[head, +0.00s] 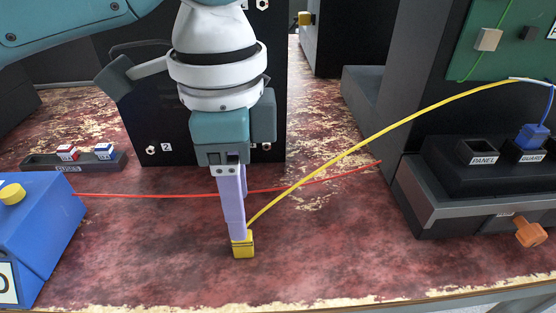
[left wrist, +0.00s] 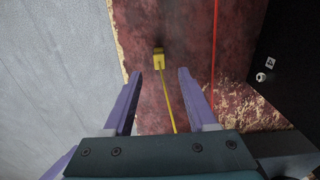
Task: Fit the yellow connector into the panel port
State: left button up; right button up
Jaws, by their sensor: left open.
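The yellow connector (head: 243,247) lies on the red-brown worktop near the front edge, with a yellow cable running up and right from it. My left gripper (head: 237,235) points down just above it; its lilac fingers hide part of its top. In the left wrist view the connector (left wrist: 159,61) shows just beyond and between the spread fingertips of my left gripper (left wrist: 159,77), with nothing held. The port labelled PANEL (head: 478,152) is an empty dark square socket on the black block at right. My right gripper is in neither view.
A blue connector (head: 532,137) sits at the GUARD port beside the panel port. A red cable (head: 140,196) crosses the worktop behind my gripper. A blue box (head: 40,235) stands at left, a fuse tray (head: 75,163) behind it. An orange knob (head: 531,233) juts out at right.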

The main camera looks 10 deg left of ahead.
aim_at(243, 244)
pick_arm(q)
notch_tip(243, 244, down, 6)
jog(key=shift+s+a+r+b, duration=0.1)
jog(key=shift+r+b, duration=0.05)
jog(key=shift+b, duration=0.75)
jog(key=shift+c, duration=0.2)
grip_shut()
